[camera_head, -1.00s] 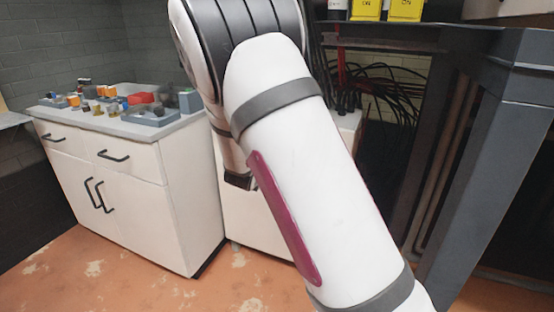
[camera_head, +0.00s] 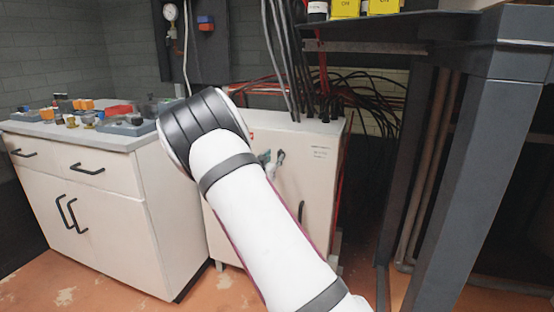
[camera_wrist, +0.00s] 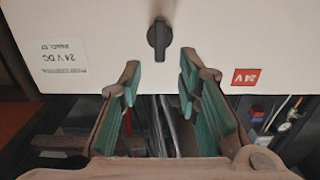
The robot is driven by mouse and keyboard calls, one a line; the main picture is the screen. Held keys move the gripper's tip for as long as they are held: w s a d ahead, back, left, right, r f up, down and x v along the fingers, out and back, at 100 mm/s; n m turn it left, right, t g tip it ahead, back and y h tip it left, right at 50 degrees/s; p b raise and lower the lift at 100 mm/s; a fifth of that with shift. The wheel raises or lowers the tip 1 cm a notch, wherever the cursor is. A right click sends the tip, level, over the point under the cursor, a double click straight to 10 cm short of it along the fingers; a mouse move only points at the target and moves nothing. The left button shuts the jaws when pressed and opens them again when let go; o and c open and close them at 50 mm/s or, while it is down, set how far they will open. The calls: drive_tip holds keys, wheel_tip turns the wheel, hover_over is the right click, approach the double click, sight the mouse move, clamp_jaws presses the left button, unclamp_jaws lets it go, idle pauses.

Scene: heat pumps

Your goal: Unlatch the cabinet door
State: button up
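The cabinet (camera_head: 318,170) is a white box with cables entering its top, partly hidden behind my arm in the head view. In the wrist view its white door (camera_wrist: 105,25) fills the top, with upside-down lettering. A black knob-like latch (camera_wrist: 159,38) sits on the door, its bar pointing up and down in the picture. My gripper (camera_wrist: 159,76) is open and empty, its two green-padded fingers spread on either side of the latch's line. The fingertips appear short of the latch, not around it. In the head view the gripper is mostly hidden by my arm.
A white drawer cabinet (camera_head: 115,215) with a cluttered top stands to the left. A dark metal frame (camera_head: 480,170) stands at the right. Black and red cables (camera_head: 345,95) hang above and behind the cabinet. A dark vertical handle (camera_head: 301,211) shows on the cabinet front.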

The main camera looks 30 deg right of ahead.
sight(279, 153)
drive_tip(key=shift+b+x, duration=0.35)
drive_tip(key=shift+x, duration=1.6)
drive_tip(key=shift+c, duration=0.6)
clamp_jaws()
